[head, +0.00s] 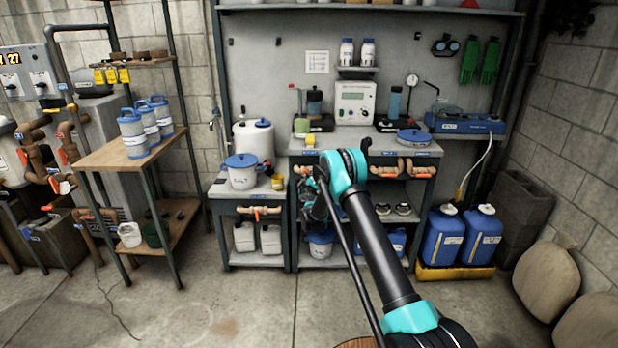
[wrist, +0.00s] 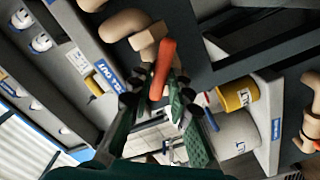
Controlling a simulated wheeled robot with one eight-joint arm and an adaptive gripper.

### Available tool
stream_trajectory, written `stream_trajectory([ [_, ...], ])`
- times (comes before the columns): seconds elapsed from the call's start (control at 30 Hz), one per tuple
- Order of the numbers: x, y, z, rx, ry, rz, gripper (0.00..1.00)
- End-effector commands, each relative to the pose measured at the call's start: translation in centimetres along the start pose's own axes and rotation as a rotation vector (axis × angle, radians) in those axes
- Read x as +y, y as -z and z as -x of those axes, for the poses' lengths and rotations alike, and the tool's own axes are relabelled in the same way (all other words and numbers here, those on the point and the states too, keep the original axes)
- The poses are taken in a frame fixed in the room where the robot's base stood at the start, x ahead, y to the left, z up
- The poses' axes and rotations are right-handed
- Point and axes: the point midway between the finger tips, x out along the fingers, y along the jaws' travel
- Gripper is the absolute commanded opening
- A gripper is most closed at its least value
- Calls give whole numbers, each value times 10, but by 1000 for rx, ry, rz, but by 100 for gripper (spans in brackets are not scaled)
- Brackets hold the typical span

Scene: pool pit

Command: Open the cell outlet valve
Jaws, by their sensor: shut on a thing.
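In the wrist view, an orange-red lever handle (wrist: 163,66) sits on a tan pipe valve (wrist: 147,38) under the bench edge. A blue-and-white label ending in "OUT" (wrist: 105,72) is beside it. My gripper (wrist: 158,92) has its dark green fingers closed on the lower part of the handle, one on each side. In the head view, my gripper (head: 312,205) is at the left front of the middle bench, largely hidden by my arm. The valve it holds is mostly hidden there; a bit of tan pipe (head: 298,170) shows.
Other orange-handled valves (head: 408,171) are on the bench front to the right, and one pipe (head: 258,210) is on the lower left stand. A lidded white pot (head: 243,171) and a yellow tub (head: 277,182) stand close left of my gripper. Blue jugs (head: 462,235) stand right. Floor in front is clear.

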Motion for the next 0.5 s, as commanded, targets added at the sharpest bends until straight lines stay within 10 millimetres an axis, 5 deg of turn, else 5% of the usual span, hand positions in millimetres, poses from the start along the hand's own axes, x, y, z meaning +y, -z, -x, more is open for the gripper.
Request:
stream_trajectory([
  [0.5,-4,0,0,2,1,461,0],
])
